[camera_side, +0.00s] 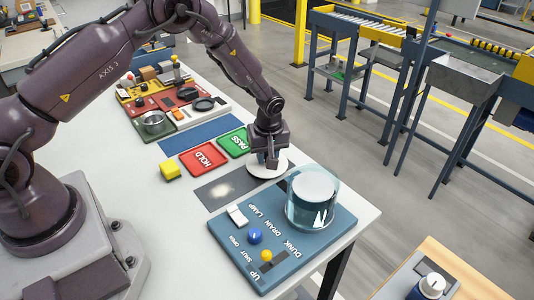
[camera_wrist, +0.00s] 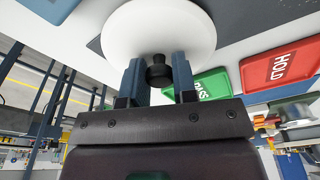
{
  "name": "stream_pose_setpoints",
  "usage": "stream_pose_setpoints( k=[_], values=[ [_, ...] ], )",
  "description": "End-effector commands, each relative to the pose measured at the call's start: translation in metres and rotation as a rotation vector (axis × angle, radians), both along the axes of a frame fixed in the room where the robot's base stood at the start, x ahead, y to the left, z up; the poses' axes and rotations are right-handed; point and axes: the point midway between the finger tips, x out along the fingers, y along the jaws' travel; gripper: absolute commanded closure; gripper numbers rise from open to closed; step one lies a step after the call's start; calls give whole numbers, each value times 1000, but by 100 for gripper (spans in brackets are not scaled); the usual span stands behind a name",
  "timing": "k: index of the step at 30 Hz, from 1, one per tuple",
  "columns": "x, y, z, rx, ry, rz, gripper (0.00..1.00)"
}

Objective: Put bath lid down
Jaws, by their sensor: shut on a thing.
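The bath lid is a white round disc with a dark knob. In the side view the lid (camera_side: 266,166) is under my gripper (camera_side: 268,158), beside the bath, at or just above the table. In the wrist view my gripper (camera_wrist: 158,78) is shut on the black knob (camera_wrist: 158,72) of the white lid (camera_wrist: 160,25). The bath is a clear glass cylinder (camera_side: 312,205) on the blue panel (camera_side: 222,230), with a pale disc inside it. Whether the lid touches the table is hard to tell.
The blue panel has a white switch (camera_side: 237,215), a blue knob (camera_side: 255,236) and a yellow-topped lever (camera_side: 266,256). A red HOLD pad (camera_side: 204,159), a green PASS pad (camera_side: 235,142), a grey mat (camera_side: 222,191) and a yellow block (camera_side: 170,170) lie nearby. Trays with parts stand farther back.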

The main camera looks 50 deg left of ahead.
Motion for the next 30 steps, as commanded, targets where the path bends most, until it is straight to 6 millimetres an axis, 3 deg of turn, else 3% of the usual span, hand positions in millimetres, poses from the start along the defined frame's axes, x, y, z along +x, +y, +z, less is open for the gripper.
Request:
stream_pose_setpoints(
  k=[10,11,13,14,23,30],
  values=[
    [0,0,-3,0,-1,0,98],
    [0,0,-3,0,-1,0,67],
    [0,0,-3,0,-1,0,51],
    [0,0,-3,0,-1,0,48],
    [0,0,0,-1,-2,0,48],
    [-1,-5,36,-1,-6,-1,48]
  ],
)
